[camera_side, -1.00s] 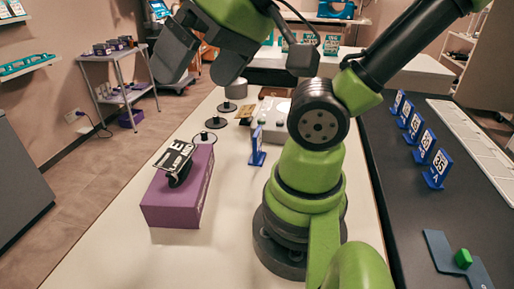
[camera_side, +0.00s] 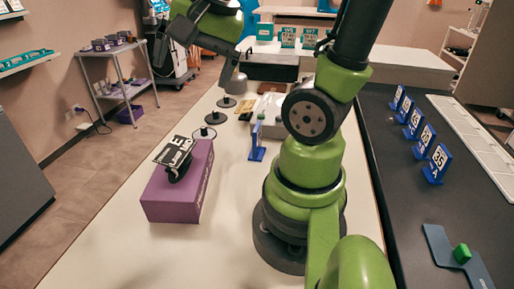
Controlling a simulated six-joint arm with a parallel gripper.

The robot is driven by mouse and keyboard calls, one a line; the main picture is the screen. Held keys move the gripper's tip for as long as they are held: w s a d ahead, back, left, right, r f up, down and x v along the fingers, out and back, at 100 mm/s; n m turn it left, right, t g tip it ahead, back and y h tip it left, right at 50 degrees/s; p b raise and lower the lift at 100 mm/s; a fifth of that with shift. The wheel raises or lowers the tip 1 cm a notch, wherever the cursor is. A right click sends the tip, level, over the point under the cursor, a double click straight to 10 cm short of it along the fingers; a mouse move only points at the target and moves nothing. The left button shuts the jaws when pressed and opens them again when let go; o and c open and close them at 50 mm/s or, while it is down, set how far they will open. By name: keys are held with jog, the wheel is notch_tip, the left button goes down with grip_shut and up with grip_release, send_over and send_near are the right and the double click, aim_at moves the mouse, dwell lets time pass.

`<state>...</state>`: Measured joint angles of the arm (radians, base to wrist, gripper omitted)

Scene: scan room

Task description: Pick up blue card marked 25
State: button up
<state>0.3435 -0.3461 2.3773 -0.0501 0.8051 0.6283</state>
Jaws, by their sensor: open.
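Several blue cards stand upright in a row on the dark surface at right. The nearest (camera_side: 437,165) reads 35; the one behind it (camera_side: 424,142) has a number I cannot read surely. Another blue card (camera_side: 257,143) stands alone on the white table, seen almost edge-on, its marking hidden. I cannot tell which card is marked 25. My gripper (camera_side: 196,58) is open and empty at upper left, its dark fingers apart, high above the white table and away from every card.
A purple box (camera_side: 172,203) with a black-and-white sign (camera_side: 175,153) on top stands at left on the white table (camera_side: 110,255). Dark round stands (camera_side: 203,133) lie behind it. A green block on a dark-blue plate (camera_side: 440,250) sits at lower right.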

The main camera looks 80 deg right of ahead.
jog(key=d+f+m+g, duration=0.3)
jog(key=d+f+m, duration=0.4)
jog(key=d+m, duration=0.5)
jog(key=m+g, duration=0.2)
jog(key=m, duration=0.7)
send_over(257, 126)
jog(key=shift+y, duration=0.3)
jog(key=f, duration=0.7)
jog(key=shift+w+a+f, duration=0.1)
jog(key=shift+w+a, duration=0.05)
jog(key=shift+w, duration=0.05)
notch_tip(257, 126, down, 4)
jog(key=shift+s+f, duration=0.15)
jog(key=shift+f, duration=3)
jog(key=shift+c, duration=0.3)
jog(key=c, duration=1)
